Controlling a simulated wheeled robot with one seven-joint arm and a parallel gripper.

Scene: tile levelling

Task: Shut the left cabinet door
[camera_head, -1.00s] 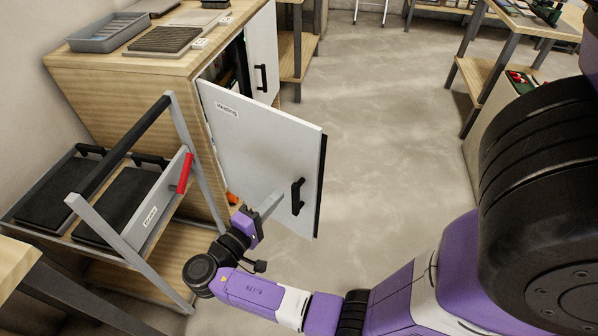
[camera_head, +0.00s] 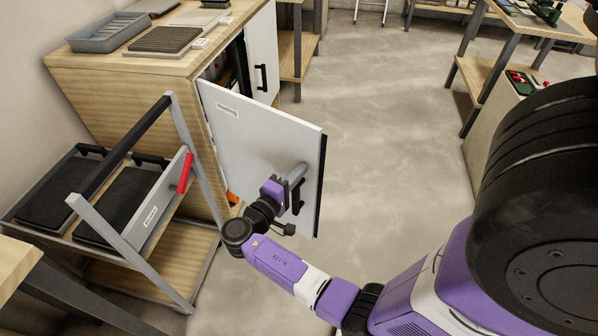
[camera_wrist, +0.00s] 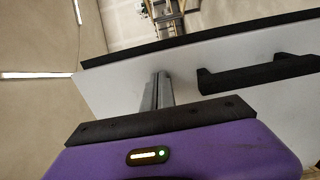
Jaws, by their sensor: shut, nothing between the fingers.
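The left cabinet door (camera_head: 257,146) is a white panel with a label and a black handle (camera_head: 298,194). It stands wide open, swung out from the wooden cabinet (camera_head: 130,84). My gripper (camera_head: 297,173) is shut and empty, with its fingertips at the door's outer face beside the handle. In the wrist view the shut fingers (camera_wrist: 158,92) point at the white door panel (camera_wrist: 115,88), with the black handle (camera_wrist: 255,74) to their right. I cannot tell whether the fingertips touch the panel.
A metal-framed rack (camera_head: 183,153) with dark trays and a red handle (camera_head: 185,173) stands left of my gripper. The floor right of the door is clear.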

